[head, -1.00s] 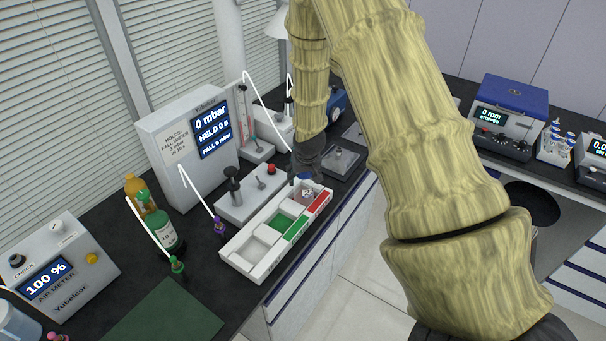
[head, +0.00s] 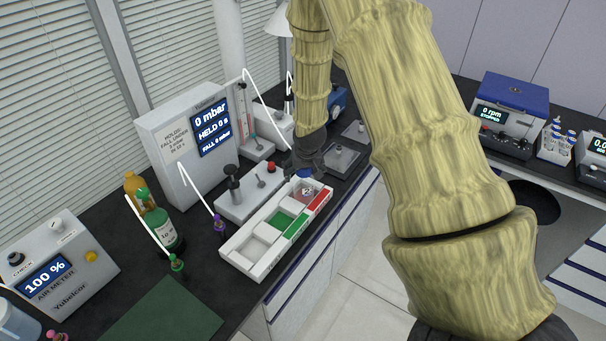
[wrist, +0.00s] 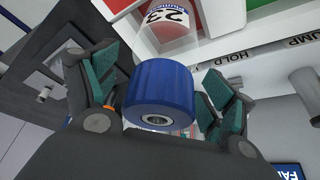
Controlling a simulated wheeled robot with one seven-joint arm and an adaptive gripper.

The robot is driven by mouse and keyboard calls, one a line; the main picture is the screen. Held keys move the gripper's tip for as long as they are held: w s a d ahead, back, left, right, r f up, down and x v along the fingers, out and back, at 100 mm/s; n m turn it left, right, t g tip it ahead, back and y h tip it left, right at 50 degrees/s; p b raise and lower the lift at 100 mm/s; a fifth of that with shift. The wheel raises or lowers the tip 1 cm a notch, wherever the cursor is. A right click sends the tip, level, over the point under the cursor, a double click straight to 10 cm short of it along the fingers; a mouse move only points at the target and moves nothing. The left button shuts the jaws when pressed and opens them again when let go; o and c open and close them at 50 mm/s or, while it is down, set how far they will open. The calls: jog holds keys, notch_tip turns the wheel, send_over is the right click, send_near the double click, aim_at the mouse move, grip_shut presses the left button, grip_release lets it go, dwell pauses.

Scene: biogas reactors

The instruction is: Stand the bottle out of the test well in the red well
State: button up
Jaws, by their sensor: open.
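The bottle (head: 306,186) has a blue cap (wrist: 158,95) and clear walls, with a label reading 23. It looks upright in the red well (head: 319,201) at the far right end of the white rack (head: 240,262). Its lower part is partly hidden by the well's walls. My gripper (wrist: 160,80) is open, its two teal-padded fingers on either side of the cap with gaps showing. In the head view my gripper (head: 310,158) is just above and behind the cap. The test well cannot be told for certain.
A grey-white block with black and red knobs (head: 250,190) stands close behind the rack. The pressure unit (head: 188,145) reads 0 mbar. Left are a green bottle (head: 160,228), an amber bottle and small purple- and green-topped items. A dark green mat (head: 165,312) lies clear in front.

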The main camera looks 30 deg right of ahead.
aim_at(306, 186)
jog(key=b+v, duration=0.3)
jog(key=v, duration=0.8)
dwell(0.4)
